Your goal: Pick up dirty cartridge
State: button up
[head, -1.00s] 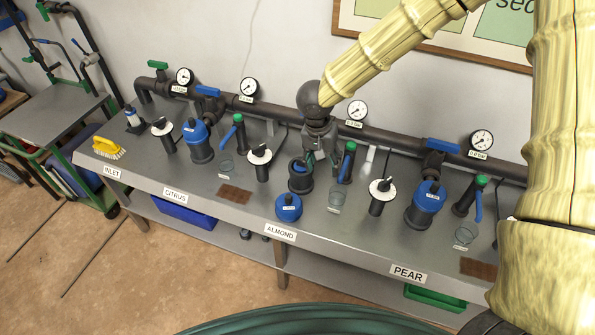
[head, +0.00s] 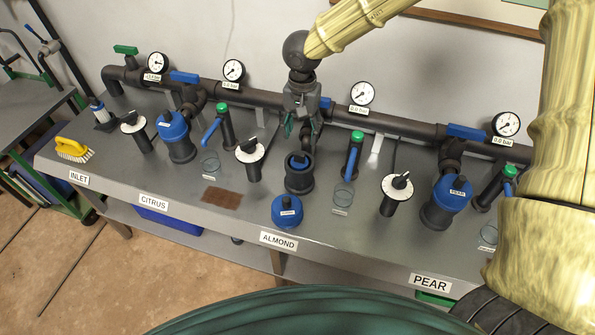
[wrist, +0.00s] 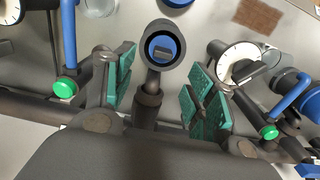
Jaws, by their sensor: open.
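The open filter housing (head: 299,181) at the ALMOND station is a dark upright cup without its lid. A blue round piece with a dark grip bar, apparently the cartridge (wrist: 162,47), sits inside it in the wrist view; how dirty it is cannot be told. The housing's blue lid (head: 287,211) lies on the bench in front of it. My gripper (head: 304,122) points down above and behind the housing. Its green-padded fingers are spread and empty in the wrist view (wrist: 163,88), with the housing opening beyond the gap between them.
A dark pipe (head: 350,114) with gauges runs along the back. A green-capped blue-handled valve (head: 354,155) stands right of the housing, a white dial (head: 250,150) left. The closed CITRUS (head: 175,135) and PEAR (head: 448,200) housings flank them. A brown mat (head: 221,198) lies front left.

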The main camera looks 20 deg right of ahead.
aim_at(300, 154)
jog(key=f, duration=0.4)
jog(key=shift+w+a+f+p, duration=0.1)
jog(key=shift+a+f+p, duration=0.2)
jog(key=shift+f+p, duration=0.1)
jog(key=shift+f, duration=0.45)
jog(key=shift+w+d+f+p, duration=0.15)
jog(key=shift+f+p, duration=0.3)
jog(key=shift+f, duration=0.8)
jog(key=shift+w+f+p, duration=0.1)
jog(key=shift+f+p, duration=0.3)
jog(key=shift+f, duration=0.8)
jog(key=shift+c, duration=0.2)
grip_shut()
